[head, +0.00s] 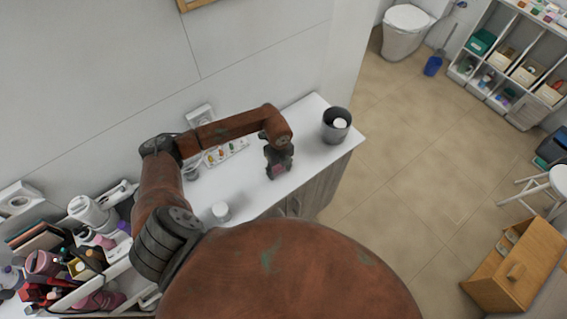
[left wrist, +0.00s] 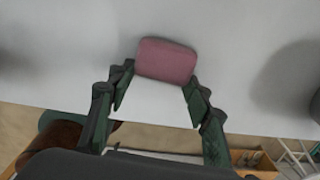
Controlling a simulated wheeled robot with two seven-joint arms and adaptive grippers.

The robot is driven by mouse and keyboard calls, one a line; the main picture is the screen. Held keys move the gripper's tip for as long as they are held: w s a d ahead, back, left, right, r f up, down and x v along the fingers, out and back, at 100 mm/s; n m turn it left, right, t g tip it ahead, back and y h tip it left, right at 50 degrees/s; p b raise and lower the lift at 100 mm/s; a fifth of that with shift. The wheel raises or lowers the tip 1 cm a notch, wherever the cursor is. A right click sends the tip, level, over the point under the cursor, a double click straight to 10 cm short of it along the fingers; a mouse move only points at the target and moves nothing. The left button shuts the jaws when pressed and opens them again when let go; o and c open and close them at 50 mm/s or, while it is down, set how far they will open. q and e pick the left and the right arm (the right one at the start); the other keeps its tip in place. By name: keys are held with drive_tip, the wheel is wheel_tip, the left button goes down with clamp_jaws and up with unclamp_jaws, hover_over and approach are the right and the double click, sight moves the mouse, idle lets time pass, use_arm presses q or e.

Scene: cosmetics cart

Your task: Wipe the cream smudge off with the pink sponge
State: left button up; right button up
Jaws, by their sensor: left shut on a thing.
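My left gripper (head: 279,170) is over the white countertop (head: 312,150) in the head view. It is shut on the pink sponge (head: 277,169), of which only a small part shows there. In the left wrist view the pink sponge (left wrist: 166,61) sits between the fingertips of my left gripper (left wrist: 160,85), against the white surface behind it. I cannot tell whether the sponge touches the countertop. No cream smudge can be made out in either view. My right gripper is not in view.
A dark grey bin (head: 336,126) with something white inside stands right of the gripper. A tray with coloured items (head: 225,152) lies at the back by the wall. Crowded cosmetics (head: 80,255) fill the left.

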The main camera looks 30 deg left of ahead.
use_arm(q)
drive_tip(key=shift+s+d, duration=0.45)
drive_tip(key=shift+d, duration=0.3)
drive_tip(key=shift+s+d+r+p, duration=0.1)
drive_tip(key=shift+d+r+p, duration=0.05)
drive_tip(key=shift+r+p, duration=0.45)
drive_tip(key=shift+r, duration=0.5)
wheel_tip(320, 180, up, 2)
drive_tip(key=shift+r+p, duration=0.1)
drive_tip(key=shift+p, duration=0.65)
wheel_tip(320, 180, up, 4)
drive_tip(key=shift+f+p, duration=0.1)
drive_tip(key=shift+p, duration=1)
